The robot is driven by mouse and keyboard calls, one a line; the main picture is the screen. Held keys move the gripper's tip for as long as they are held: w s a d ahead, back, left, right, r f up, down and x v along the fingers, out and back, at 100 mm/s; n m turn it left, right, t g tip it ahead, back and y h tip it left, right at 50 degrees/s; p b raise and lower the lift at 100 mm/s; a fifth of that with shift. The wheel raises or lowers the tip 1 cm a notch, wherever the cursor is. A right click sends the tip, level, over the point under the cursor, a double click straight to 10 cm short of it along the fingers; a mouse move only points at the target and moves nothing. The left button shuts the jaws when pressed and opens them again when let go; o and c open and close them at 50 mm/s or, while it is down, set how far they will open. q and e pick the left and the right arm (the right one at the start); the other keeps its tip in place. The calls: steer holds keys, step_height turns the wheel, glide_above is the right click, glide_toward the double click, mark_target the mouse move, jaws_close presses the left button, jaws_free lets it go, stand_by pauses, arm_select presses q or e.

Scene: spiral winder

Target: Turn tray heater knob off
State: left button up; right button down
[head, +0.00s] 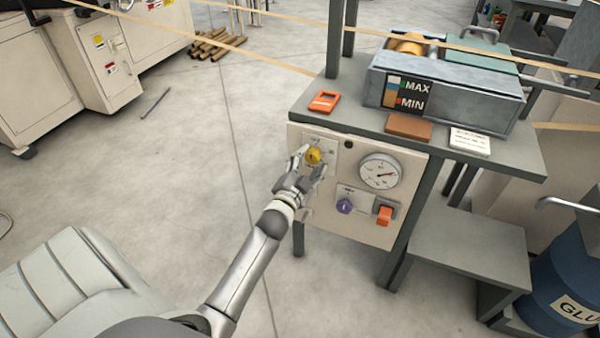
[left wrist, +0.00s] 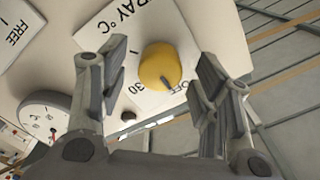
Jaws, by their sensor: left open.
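The yellow tray heater knob (head: 313,156) is at the upper left of the cream control panel (head: 362,221). In the left wrist view the knob (left wrist: 159,65) sits on a white label reading "RAY °C", "30" and "OFF". Its dark pointer mark is at the knob's lower right in that picture, close to the "OFF" print. My left gripper (head: 311,163) is in front of the panel at the knob. In the left wrist view its open fingers (left wrist: 163,66) lie on either side of the knob, with visible gaps. My right gripper is not in view.
The grey bench (head: 508,155) above carries an orange device (head: 324,102) and a glue tray (head: 445,90). A blue drum (head: 560,285) stands right.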

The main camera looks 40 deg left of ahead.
arm_select(q)
steer(key=v, duration=1.1)
steer(key=shift+a, duration=0.1)
